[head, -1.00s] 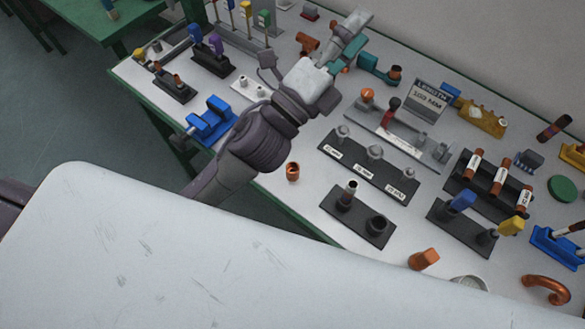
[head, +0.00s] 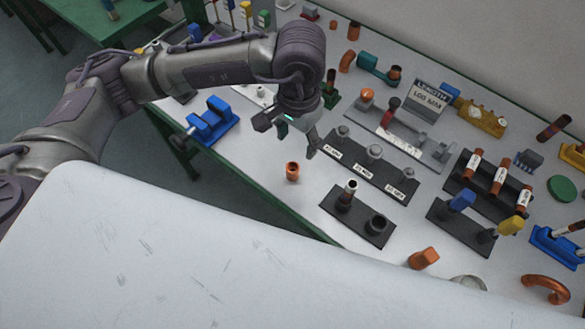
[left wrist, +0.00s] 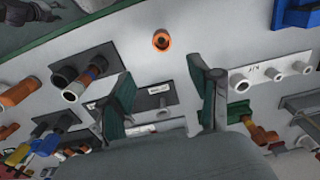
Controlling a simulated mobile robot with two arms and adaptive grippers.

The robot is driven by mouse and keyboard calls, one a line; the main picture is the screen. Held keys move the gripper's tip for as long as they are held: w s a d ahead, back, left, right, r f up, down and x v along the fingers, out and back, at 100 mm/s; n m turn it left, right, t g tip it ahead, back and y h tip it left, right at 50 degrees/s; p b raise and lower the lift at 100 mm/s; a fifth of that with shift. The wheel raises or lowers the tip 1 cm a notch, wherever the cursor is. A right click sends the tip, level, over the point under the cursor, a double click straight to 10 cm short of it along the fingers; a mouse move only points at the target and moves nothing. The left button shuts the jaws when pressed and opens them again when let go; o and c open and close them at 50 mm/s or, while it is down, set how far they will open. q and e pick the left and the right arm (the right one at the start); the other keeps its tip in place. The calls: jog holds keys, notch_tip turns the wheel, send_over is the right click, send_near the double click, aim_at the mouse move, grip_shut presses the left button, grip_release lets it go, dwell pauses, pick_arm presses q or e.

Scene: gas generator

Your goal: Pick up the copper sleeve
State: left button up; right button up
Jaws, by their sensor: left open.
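The copper sleeve (head: 292,171) is a short orange tube standing upright on the grey bench near its front edge. In the left wrist view the copper sleeve (left wrist: 161,40) shows end-on at the top middle, with a dark bore. My left gripper (head: 289,136) is open and empty, pointing down above and just behind the sleeve, apart from it. In the left wrist view my left gripper's two green-grey fingers (left wrist: 163,88) stand wide apart, and the sleeve lies beyond their tips. My right gripper is not in view.
A black block with two sockets (head: 359,216) stands right of the sleeve. A black labelled plate with grey fittings (head: 369,166) lies behind it. A blue vise (head: 212,121) is to the left. Bare bench surrounds the sleeve. A pale panel (head: 180,250) fills the foreground.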

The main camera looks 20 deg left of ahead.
pick_arm(q)
jog(key=p, duration=0.1)
send_over(292, 171)
jog(key=d, duration=0.1)
notch_tip(292, 171, down, 7)
jog(key=shift+w+f, duration=0.1)
jog(key=shift+w, duration=0.05)
jog(key=f+p, duration=0.1)
jog(key=f, duration=0.1)
jog(key=a+f+p, duration=0.1)
jog(key=f, duration=0.1)
jog(key=shift+f, duration=0.75)
jog(key=c, duration=1)
